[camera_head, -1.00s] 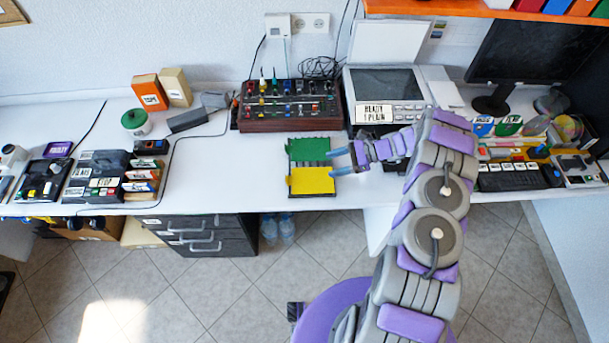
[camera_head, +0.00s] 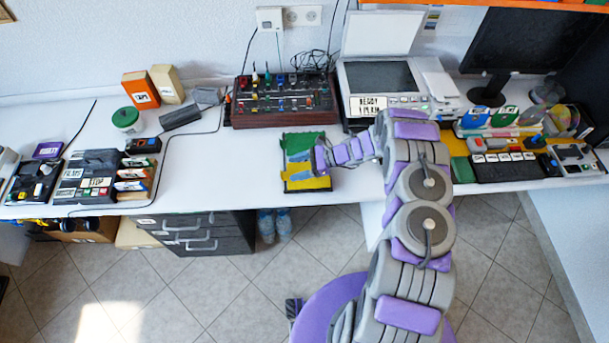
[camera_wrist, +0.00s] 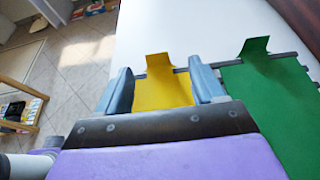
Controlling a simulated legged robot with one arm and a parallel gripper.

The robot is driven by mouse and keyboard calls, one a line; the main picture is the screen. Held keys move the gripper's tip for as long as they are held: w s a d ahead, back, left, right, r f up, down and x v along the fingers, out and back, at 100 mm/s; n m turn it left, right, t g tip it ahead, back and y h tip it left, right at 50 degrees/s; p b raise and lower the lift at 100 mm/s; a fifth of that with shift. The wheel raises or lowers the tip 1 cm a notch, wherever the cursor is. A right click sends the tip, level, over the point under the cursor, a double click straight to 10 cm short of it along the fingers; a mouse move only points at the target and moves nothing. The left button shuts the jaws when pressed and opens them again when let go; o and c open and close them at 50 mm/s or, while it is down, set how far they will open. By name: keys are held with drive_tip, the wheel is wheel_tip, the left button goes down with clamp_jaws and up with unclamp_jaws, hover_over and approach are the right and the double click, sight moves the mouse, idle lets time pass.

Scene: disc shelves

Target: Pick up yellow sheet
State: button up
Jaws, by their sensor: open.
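The yellow sheet (camera_wrist: 162,92) lies flat in a dark holder with a raised tab at its far end. In the wrist view it shows between the two fingers of my gripper (camera_wrist: 163,82), which is open. In the head view the yellow sheet (camera_head: 308,184) is at the front of the holder, partly hidden by my gripper (camera_head: 295,168). The green sheet (camera_wrist: 262,100) lies beside it in the same holder and also has a raised tab. Whether the fingers touch the yellow sheet is unclear.
A scanner (camera_head: 382,80) and a control panel with knobs (camera_head: 283,102) stand behind the holder. A keyboard (camera_head: 504,167) is to the right. The white desk (camera_head: 230,180) is clear left of the holder, and its front edge is close.

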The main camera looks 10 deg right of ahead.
sight(281, 173)
drive_tip(key=x, duration=0.2)
drive_tip(key=b+x, duration=0.1)
drive_tip(key=x, duration=0.1)
drive_tip(key=shift+s+d+f, duration=0.2)
drive_tip(key=shift+s+f, duration=0.05)
drive_tip(key=shift+f, duration=0.05)
drive_tip(key=shift+a+f, duration=0.15)
drive_tip(key=shift+a, duration=0.5)
drive_tip(key=shift+c, duration=0.5)
drive_tip(key=shift+d, duration=0.1)
drive_tip(key=c, duration=1)
drive_tip(key=shift+w, duration=0.1)
